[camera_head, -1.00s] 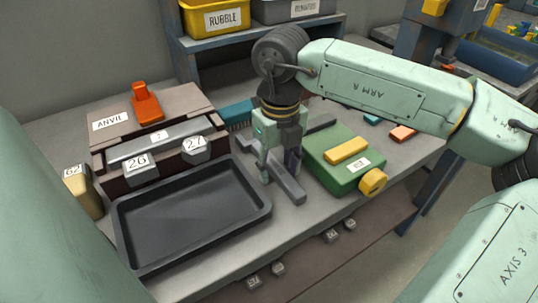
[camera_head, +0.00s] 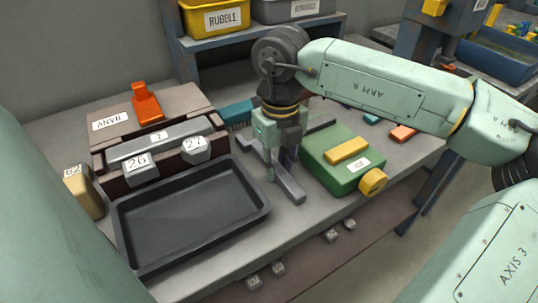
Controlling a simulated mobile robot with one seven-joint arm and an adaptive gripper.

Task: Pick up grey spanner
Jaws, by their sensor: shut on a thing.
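The grey spanner (camera_head: 290,187) lies on the bench between the black tray and the green box. Its near end points toward the bench's front edge, and its far part is hidden behind my fingers. My gripper (camera_head: 278,172) points down over the spanner and is shut on it. The spanner appears to be at or very close to the bench top; I cannot tell whether it is clear of it.
The empty black tray (camera_head: 191,224) is close on the left. The green box (camera_head: 335,172) with a yellow knob (camera_head: 372,181) is close on the right. The anvil block (camera_head: 112,121) and grey blocks numbered 26 and 27 stand behind the tray. A blue shelf (camera_head: 260,38) rises behind.

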